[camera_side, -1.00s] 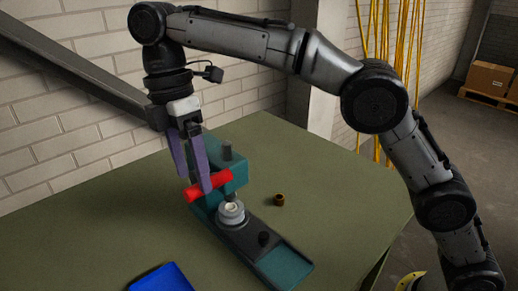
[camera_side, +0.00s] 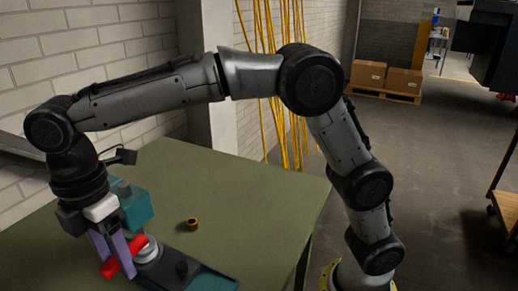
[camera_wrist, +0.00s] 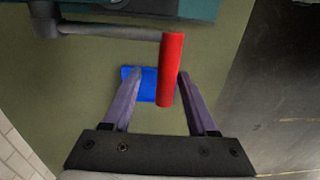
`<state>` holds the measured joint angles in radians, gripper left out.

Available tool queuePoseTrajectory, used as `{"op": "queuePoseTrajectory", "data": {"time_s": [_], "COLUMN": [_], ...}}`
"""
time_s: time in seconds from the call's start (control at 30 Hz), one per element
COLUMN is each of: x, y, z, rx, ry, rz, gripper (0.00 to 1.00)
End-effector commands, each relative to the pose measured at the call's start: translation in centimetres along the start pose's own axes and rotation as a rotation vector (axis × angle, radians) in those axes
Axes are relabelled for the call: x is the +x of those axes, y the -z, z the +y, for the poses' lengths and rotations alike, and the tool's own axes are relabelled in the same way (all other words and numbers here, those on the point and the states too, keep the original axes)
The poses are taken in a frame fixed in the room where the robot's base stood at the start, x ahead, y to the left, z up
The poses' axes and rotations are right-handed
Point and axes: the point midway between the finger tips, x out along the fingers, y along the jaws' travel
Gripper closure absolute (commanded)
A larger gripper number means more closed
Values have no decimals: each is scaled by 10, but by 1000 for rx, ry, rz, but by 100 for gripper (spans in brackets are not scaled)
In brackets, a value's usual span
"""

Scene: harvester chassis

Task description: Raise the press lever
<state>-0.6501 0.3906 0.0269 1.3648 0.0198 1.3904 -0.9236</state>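The press has a teal head (camera_side: 138,207), a pale ring (camera_side: 148,250) on its base and a lever with a red handle (camera_side: 123,257). The handle sits low, beside the ring and below the head in the side view. In the wrist view, a grey lever arm (camera_wrist: 110,30) runs across to the red handle (camera_wrist: 170,75). My gripper (camera_side: 119,267) is at the handle, pointing down. In the wrist view my gripper (camera_wrist: 158,88) has its fingers apart, with the handle between them, nearer the right finger. A clear gap shows on the left; contact on the right is unclear.
A small brass ring (camera_side: 192,224) lies on the green table (camera_side: 240,185) right of the press. A blue object (camera_wrist: 138,84) shows below the fingers in the wrist view. A brick wall stands behind the table. The table's right part is clear.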

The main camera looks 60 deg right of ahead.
Motion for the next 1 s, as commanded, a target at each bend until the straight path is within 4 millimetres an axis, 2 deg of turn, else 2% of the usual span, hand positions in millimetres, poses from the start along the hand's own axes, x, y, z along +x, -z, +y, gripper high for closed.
{"op": "queuePoseTrajectory", "data": {"time_s": [0.23,0.6,1.0], "x": [45,74,1], "y": [0,1,2], "z": [-3,3,-13], "rx": [-1,-5,0], "ry": [-5,-262,-267], "rz": [0,2,7], "gripper": [42,42,42]}}
